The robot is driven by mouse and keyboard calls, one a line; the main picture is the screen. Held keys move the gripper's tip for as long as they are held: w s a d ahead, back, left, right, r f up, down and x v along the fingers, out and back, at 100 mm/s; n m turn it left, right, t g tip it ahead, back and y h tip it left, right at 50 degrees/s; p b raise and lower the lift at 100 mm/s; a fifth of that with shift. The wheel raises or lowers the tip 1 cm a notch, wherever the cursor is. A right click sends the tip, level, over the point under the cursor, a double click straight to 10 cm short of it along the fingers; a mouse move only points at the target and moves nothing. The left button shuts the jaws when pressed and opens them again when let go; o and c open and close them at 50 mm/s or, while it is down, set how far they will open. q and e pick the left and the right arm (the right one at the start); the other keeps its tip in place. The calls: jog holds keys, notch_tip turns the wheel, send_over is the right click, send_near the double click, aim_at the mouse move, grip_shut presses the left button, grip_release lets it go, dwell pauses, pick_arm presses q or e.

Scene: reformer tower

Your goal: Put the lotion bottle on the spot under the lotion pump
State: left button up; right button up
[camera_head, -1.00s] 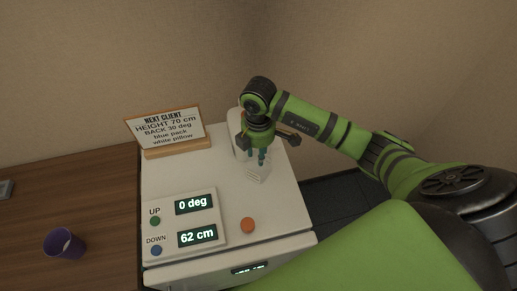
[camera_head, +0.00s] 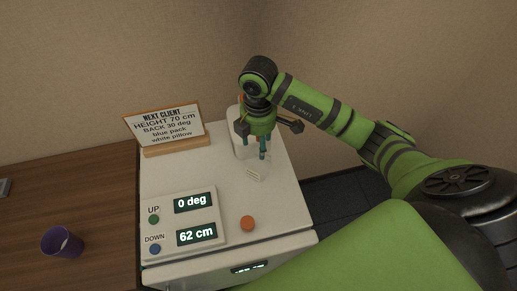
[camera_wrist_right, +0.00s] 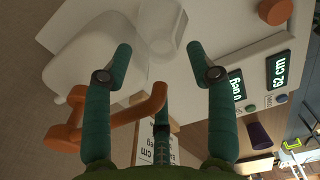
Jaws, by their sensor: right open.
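The clear, see-through lotion bottle (camera_head: 256,164) stands on the white cabinet top, with a small pale label low on its side. In the right wrist view the bottle (camera_wrist_right: 163,25) shows beyond my fingertips. The white lotion pump (camera_wrist_right: 85,65) with its orange lever (camera_wrist_right: 137,121) is beside it; in the head view the pump is mostly hidden behind my gripper. My right gripper (camera_head: 256,153) is open, its teal fingers spread and pointing down above the bottle. The spot under the pump cannot be made out. My left gripper is out of view.
A control panel (camera_head: 183,224) with UP and DOWN buttons and an orange button (camera_head: 248,223) sit at the cabinet's front. A client sign (camera_head: 165,127) stands at the back left. A purple cup (camera_head: 62,243) is on the wooden table (camera_head: 100,190).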

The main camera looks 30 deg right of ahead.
notch_tip(320, 180, up, 8)
jog(key=shift+r, duration=0.1)
dwell(0.4)
